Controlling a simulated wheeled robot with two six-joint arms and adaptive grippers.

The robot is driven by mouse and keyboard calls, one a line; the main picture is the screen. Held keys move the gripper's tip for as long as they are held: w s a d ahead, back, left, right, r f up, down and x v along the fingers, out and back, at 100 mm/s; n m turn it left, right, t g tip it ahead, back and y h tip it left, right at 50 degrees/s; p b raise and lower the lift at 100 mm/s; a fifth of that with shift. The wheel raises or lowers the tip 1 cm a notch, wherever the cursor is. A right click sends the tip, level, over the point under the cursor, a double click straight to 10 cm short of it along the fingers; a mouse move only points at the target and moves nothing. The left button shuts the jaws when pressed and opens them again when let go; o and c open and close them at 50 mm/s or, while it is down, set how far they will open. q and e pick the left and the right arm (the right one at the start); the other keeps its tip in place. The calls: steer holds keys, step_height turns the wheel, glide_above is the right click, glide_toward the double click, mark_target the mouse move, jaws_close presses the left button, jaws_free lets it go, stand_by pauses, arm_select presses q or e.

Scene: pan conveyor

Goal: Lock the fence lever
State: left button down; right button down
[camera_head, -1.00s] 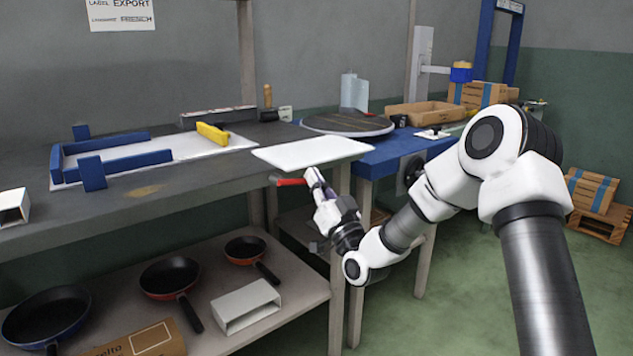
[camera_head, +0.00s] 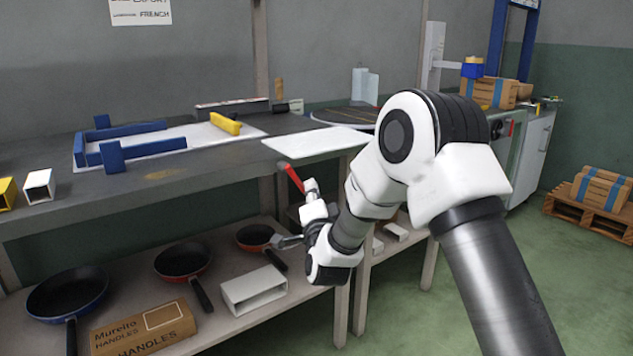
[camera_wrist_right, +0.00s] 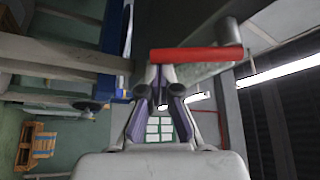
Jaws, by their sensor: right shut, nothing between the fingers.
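The red fence lever (camera_head: 293,178) is at the front edge of the workbench, below the white plate. It slants down to the right in the head view. In the wrist view the red lever (camera_wrist_right: 195,54) lies across the picture, just beyond my fingertips, with a grey cylindrical end at its right. My right gripper (camera_head: 309,186) is shut and empty, close beside the lever's lower end. It also shows in the wrist view (camera_wrist_right: 160,76). I cannot tell if it touches the lever. The blue fence (camera_head: 142,149) stands on a white board on the bench. My left gripper is out of view.
The white plate (camera_head: 315,141) overhangs the bench edge above the lever. A yellow block (camera_head: 226,124) sits right of the fence. Several pans, a cardboard box (camera_head: 143,332) and a white open-ended box (camera_head: 253,290) lie on the lower shelf (camera_head: 215,325).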

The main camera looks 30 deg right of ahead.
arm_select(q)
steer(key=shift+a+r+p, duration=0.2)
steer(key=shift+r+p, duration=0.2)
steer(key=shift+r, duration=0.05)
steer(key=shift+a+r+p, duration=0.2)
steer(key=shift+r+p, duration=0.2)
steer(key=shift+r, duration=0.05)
arm_select(e)
steer(key=shift+s+a+f+m+g, duration=0.1)
steer(key=shift+a+f+m+g, duration=0.15)
steer(key=shift+a+m+g, duration=0.5)
steer(key=shift+w+a+f+m+g, duration=0.1)
steer(key=shift+a+f+m+g, duration=0.2)
steer(key=shift+m, duration=0.75)
steer(key=shift+s+a+f+m+g, duration=0.1)
steer(key=shift+a+f+m+g, duration=0.2)
steer(key=shift+a+m, duration=0.5)
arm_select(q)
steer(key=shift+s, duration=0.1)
